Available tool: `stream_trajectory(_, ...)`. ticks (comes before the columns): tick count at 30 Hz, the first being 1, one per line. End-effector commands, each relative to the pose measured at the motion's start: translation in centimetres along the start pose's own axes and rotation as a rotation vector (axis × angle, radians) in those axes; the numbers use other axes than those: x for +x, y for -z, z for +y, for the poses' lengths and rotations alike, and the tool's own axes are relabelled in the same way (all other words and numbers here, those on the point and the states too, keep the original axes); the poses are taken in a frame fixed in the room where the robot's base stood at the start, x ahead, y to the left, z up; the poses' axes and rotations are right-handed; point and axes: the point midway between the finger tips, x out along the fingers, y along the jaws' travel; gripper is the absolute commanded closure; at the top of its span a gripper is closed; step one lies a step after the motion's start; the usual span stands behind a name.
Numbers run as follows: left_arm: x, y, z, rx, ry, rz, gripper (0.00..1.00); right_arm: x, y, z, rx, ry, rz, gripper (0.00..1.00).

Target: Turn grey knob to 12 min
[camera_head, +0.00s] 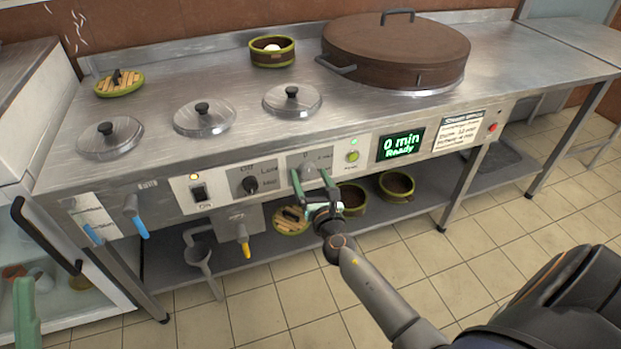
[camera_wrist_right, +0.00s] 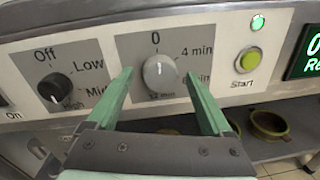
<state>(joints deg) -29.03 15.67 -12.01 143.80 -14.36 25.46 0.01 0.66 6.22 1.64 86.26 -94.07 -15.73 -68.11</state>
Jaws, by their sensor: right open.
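The grey knob (camera_wrist_right: 160,72) is on the panel in the right wrist view, on a dark grey plate with 0 above it, 4 min at upper right and partly hidden marks lower down. In the head view the knob (camera_head: 296,178) is partly covered by my right gripper (camera_head: 313,183). That gripper is open, with its green fingers (camera_wrist_right: 158,76) on either side of the knob and gaps between. The display (camera_head: 401,145) reads 0 min Ready. A green piece of my left gripper (camera_head: 26,310) shows at the lower left edge; its jaws are not clear.
The black heat knob (camera_wrist_right: 54,88) is left of the grey knob, and the green Start button (camera_wrist_right: 248,60) is right of it. Baskets (camera_head: 352,197) sit on the shelf below. A large brown lid (camera_head: 396,45) and several small lids cover the counter.

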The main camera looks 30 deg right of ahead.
Motion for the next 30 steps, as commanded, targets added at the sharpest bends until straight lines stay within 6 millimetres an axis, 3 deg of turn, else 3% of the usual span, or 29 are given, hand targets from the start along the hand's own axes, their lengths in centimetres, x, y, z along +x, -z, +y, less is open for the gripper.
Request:
stream_trajectory(5,0.01,0.0,0.01,-0.001,0.0,-0.001,0.52,-0.01,0.0,0.0,0.0,0.0,0.0,0.15)
stream_trajectory(27,0.0,0.0,0.08,0.0,-0.005,0.001,0.52,-0.04,0.01,-0.01,0.0,0.0,0.0,0.98)
stream_trajectory(30,0.01,0.01,0.07,0.0,-0.005,0.001,0.52,-0.04,0.01,-0.01,0.001,0.0,0.0,1.0)
